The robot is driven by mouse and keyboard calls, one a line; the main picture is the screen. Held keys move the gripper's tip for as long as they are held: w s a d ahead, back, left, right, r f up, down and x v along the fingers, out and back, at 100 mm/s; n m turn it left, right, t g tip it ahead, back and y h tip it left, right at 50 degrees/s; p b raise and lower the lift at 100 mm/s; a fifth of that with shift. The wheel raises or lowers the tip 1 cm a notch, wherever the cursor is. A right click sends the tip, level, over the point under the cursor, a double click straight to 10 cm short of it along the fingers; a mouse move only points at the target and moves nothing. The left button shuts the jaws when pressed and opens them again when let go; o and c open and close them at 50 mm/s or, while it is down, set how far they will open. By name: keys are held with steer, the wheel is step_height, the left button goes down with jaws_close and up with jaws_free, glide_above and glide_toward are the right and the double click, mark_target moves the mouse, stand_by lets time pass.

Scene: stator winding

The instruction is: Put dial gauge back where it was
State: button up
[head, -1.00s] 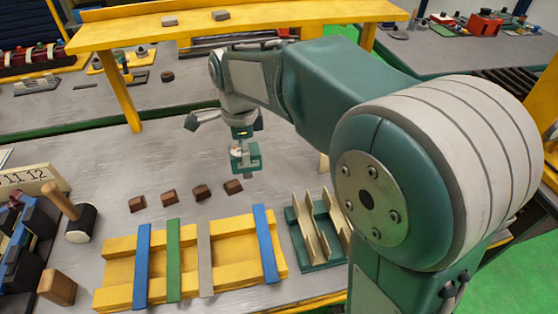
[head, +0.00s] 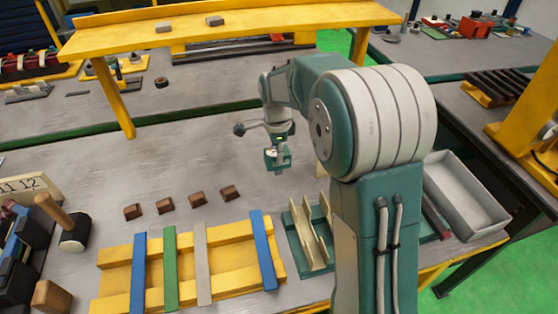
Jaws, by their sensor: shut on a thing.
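My gripper (head: 279,147) hangs over the middle of the grey bench, to the right of the row of brown blocks. It is shut on a small teal piece with a pale part at its top, which looks like the dial gauge (head: 277,160). The gauge is held below the gripper and seems to be clear of the bench top. Its dial face is too small to read. The fingertips are hard to make out at this size.
A yellow slatted frame (head: 190,262) with coloured bars lies in front. Beside it stands a teal rack (head: 297,226) with tan dividers. Several brown blocks (head: 165,205) lie behind the frame. A mallet (head: 75,237) is at left, a grey tray (head: 462,205) at right. A yellow shelf (head: 290,22) spans the back.

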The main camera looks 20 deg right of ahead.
steer(key=shift+w+d+f, duration=0.15)
steer(key=shift+d+f, duration=0.1)
steer(key=shift+f, duration=0.1)
steer(key=shift+d+f, duration=0.15)
steer(key=shift+f, duration=1.45)
steer(key=shift+f, duration=0.6)
steer(key=o, duration=1.2)
steer(key=shift+c, duration=0.2)
